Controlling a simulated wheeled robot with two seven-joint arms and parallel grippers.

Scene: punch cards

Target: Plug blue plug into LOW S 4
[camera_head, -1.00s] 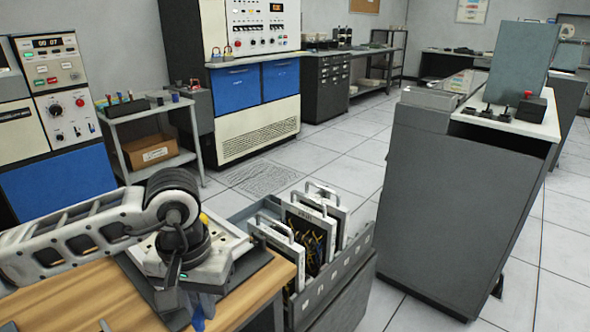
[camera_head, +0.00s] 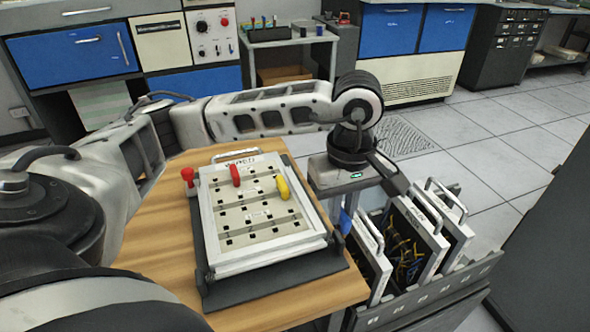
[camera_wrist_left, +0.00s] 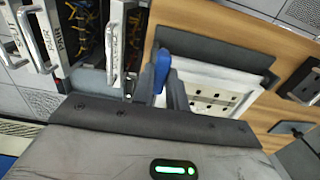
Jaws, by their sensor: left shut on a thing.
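My left gripper (camera_head: 346,228) is shut on the blue plug (camera_head: 346,220), off the right side of the plug board (camera_head: 268,262). In the left wrist view the blue plug (camera_wrist_left: 162,70) sticks up between the fingers, with the white board (camera_wrist_left: 215,90) just to its right. The board has rows of small dark sockets and lies on a dark stand on the wooden table. A red plug (camera_head: 235,174) and a yellow plug (camera_head: 282,188) stand on it. Another red plug (camera_head: 188,177) is at its left edge. Socket labels are too small to read. My right gripper is out of view.
A grey rack (camera_head: 430,300) of upright panels with metal handles stands right of the table, close to my left gripper. The wooden table (camera_head: 165,245) is bare left of the board. A small side table (camera_head: 290,40) and blue cabinets (camera_head: 445,28) stand farther back.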

